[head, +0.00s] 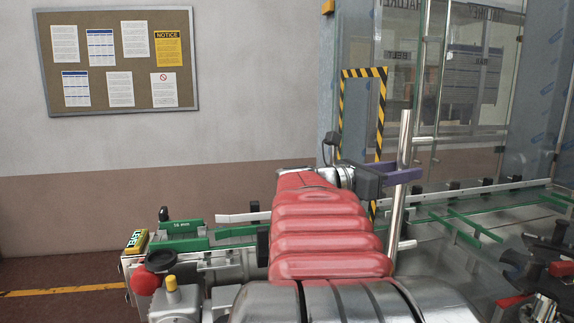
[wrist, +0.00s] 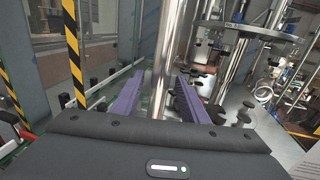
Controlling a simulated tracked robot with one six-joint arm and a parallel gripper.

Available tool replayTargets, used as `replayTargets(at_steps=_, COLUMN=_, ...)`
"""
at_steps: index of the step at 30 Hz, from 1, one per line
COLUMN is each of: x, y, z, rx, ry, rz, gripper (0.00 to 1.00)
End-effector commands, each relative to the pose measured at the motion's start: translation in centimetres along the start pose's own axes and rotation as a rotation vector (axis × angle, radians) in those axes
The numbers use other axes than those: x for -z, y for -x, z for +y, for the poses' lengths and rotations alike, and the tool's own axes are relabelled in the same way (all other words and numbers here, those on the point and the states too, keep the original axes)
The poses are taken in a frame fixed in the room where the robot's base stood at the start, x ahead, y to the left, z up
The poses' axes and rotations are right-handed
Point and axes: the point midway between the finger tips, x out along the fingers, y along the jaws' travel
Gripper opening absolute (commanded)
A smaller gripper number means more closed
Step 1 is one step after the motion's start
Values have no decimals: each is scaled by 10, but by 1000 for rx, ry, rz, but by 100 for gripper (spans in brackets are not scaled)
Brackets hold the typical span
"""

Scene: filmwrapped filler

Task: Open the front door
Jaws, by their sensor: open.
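The front door appears to be the clear panel (head: 462,165) on the right of the head view, with a vertical steel bar handle (head: 397,215) on it. The handle also shows in the wrist view (wrist: 161,60). My gripper (head: 404,175) is open, with purple fingers. In the wrist view my gripper (wrist: 160,90) has one finger on each side of the bar, with visible gaps. Contact cannot be made out. The door looks shut, but its edges are hard to see.
A yellow-black striped frame (head: 342,115) stands just behind the handle. A conveyor with green and white rails (head: 240,232) crosses below my arm. A control box with a red button (head: 147,282) is at lower left. Steel machinery (wrist: 245,30) shows behind the clear panel.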

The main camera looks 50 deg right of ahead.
Motion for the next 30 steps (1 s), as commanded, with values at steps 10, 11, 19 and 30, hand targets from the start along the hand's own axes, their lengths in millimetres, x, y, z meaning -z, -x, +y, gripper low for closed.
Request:
replayTargets(at_steps=10, x=0, y=-9, z=0, rx=0, ry=-1, rz=0, gripper=40)
replayTargets(at_steps=11, x=0, y=-9, z=0, rx=0, ry=-1, rz=0, gripper=40)
replayTargets(at_steps=19, x=0, y=-8, z=0, rx=1, ry=0, rz=0, gripper=25)
replayTargets(at_steps=30, x=0, y=-9, z=-1, rx=2, ry=0, rz=0, gripper=0)
